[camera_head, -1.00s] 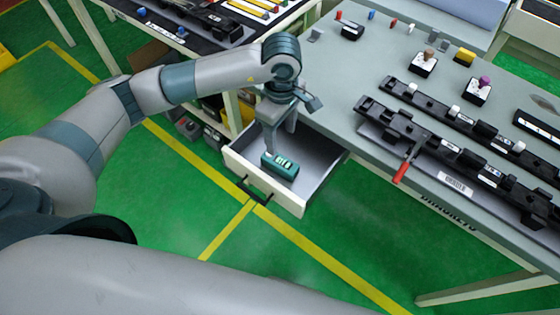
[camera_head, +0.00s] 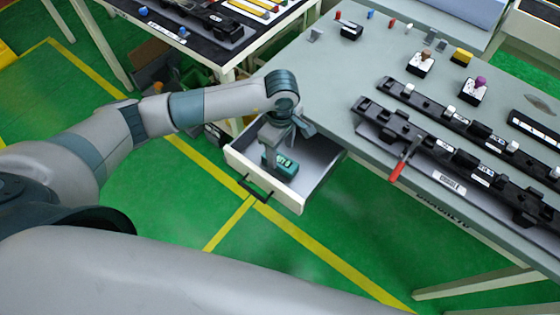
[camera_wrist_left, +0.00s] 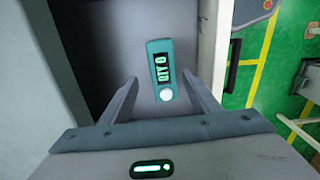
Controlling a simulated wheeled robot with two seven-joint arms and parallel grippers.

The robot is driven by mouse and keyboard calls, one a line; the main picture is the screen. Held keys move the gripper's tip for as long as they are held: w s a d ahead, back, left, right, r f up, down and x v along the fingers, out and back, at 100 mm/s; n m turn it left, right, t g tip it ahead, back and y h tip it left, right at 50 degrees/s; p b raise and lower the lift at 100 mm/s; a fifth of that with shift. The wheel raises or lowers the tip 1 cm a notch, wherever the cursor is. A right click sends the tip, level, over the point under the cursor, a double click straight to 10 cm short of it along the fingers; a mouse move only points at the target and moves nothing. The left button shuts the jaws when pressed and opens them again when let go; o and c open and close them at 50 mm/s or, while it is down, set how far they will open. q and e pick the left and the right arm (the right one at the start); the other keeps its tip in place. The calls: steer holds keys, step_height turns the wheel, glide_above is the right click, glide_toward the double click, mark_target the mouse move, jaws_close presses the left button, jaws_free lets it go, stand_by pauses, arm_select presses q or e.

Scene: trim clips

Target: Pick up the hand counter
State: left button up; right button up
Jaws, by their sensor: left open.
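The hand counter (camera_head: 284,166) is a small teal box with a display, lying in the open drawer (camera_head: 236,163) under the workbench. In the left wrist view the counter (camera_wrist_left: 161,73) shows its "QTY 0" display and a round white button. My left gripper (camera_head: 270,160) points down into the drawer, over the counter. In the left wrist view its two fingers (camera_wrist_left: 158,92) are apart, with the button end of the counter between them in the picture. They do not appear to grip it. The right gripper does not show.
The drawer walls stand close around the gripper. The workbench top (camera_head: 350,65) is right above the drawer and carries black rail parts (camera_head: 440,145) and a red-handled clamp (camera_head: 398,170). Green floor in front of the drawer is clear.

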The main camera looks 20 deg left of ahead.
mark_target(280, 159)
arm_select(q)
steer(key=shift+s+f+p, duration=0.15)
steer(key=shift+f+p, duration=0.1)
steer(key=shift+p, duration=0.1)
steer(key=f+p, duration=0.1)
steer(key=f, duration=0.2)
steer(key=shift+s, duration=0.2)
steer(key=shift+f+p, duration=0.3)
steer(key=shift+f, duration=0.25)
steer(key=c, duration=1.2)
